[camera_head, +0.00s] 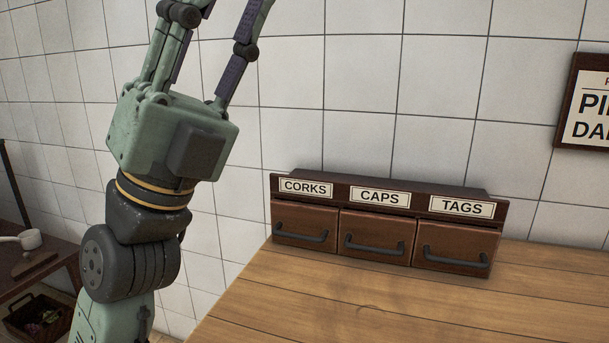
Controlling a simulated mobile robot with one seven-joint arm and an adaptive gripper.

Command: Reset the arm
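My gripper (226,12) is raised at the upper left, its two fingers pointing up. The fingers stand well apart, with bare wall showing between them, and nothing is seen held. The fingertips are cut off by the top edge of the picture. The gripper is to the left of and higher in the picture than a brown drawer unit (388,184), and apart from it.
The unit stands on a wooden table (330,300) against a white tiled wall, its CORKS (303,217), CAPS (377,227) and TAGS (455,239) drawers shut. A framed sign (590,100) hangs at right. A dark bench (50,258) and basket (38,318) are at lower left.

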